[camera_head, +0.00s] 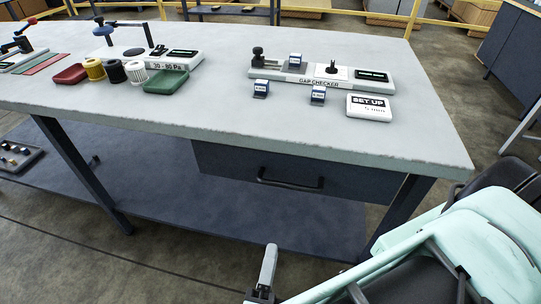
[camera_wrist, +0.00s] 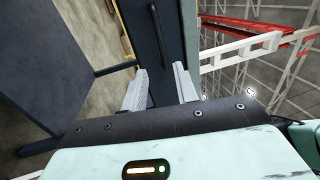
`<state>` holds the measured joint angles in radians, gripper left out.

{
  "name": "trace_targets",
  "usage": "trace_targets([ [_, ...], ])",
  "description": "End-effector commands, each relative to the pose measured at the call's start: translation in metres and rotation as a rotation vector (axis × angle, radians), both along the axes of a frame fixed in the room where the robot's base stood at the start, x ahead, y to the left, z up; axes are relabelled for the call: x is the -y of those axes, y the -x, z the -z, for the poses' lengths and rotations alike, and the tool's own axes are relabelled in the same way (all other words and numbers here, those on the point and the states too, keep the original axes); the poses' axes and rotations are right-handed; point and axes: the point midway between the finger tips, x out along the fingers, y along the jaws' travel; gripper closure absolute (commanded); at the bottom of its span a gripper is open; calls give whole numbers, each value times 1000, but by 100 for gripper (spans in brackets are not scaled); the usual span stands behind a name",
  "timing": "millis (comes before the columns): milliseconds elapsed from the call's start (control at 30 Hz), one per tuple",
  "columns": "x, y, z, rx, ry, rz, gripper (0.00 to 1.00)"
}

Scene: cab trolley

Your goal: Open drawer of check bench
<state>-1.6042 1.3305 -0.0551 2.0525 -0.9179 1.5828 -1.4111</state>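The check bench (camera_head: 215,100) has a pale grey top. Its dark drawer (camera_head: 225,166) hangs under the right part of the top and looks shut. A black bar handle (camera_head: 290,184) is on the drawer front. In the wrist view the drawer front (camera_wrist: 175,40) stands upright ahead, with the handle (camera_wrist: 155,27) beyond the fingertips. My gripper (camera_wrist: 160,75) is open and empty, its two grey fingers apart and not touching the handle. In the head view a finger of my gripper (camera_head: 267,262) shows below and in front of the drawer; the rest is partly hidden by my arm.
On the bench top stand a gap checker (camera_head: 320,76), a set-up sign (camera_head: 370,107), a green tray (camera_head: 165,81) and a red tray (camera_head: 70,74). A dark lower shelf (camera_head: 190,195) and a right-hand leg (camera_head: 402,208) lie near my arm. Floor is free in front.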

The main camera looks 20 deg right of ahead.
Motion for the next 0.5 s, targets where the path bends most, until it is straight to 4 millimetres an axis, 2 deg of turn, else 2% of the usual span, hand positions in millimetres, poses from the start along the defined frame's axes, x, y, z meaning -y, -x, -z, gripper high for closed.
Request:
trace_targets([
  [500,59,-79,-22,1,-1,8,71],
])
